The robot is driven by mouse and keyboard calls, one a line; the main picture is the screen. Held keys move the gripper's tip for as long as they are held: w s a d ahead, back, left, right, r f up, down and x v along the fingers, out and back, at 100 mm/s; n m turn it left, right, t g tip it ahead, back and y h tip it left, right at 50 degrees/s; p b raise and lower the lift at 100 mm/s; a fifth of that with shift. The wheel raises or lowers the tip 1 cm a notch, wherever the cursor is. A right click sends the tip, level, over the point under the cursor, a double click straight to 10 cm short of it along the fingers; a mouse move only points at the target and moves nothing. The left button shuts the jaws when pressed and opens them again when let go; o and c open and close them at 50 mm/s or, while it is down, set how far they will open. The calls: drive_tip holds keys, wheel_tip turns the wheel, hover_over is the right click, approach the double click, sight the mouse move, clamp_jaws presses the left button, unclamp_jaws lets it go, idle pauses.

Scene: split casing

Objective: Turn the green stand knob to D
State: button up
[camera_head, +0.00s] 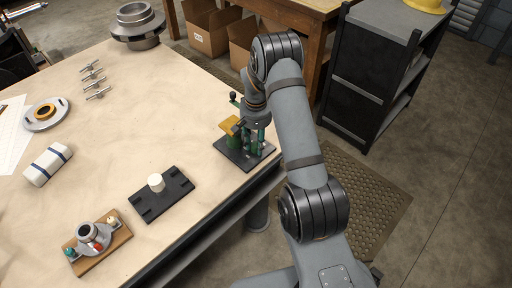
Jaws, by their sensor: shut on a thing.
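The green stand (233,141) is on a black base plate (227,152) near the table's right edge, with an ochre-yellow part (229,126) on its left side. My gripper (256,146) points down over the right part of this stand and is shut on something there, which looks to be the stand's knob. The knob and the fingertips are too small and too covered by my arm to make out clearly. I cannot read any letter marks or the knob's pointer.
A black fixture with a white cylinder (156,183) and a wooden board with a flanged casing (92,235) are on the near table. A white roll (48,165), a ring flange (46,114) and several small metal pieces lie left. The table middle is clear.

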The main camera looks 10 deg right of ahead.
sight(256, 145)
drive_tip(key=o, duration=1.2)
drive_tip(key=shift+c, duration=0.2)
wheel_tip(256, 145, up, 12)
idle(0.3)
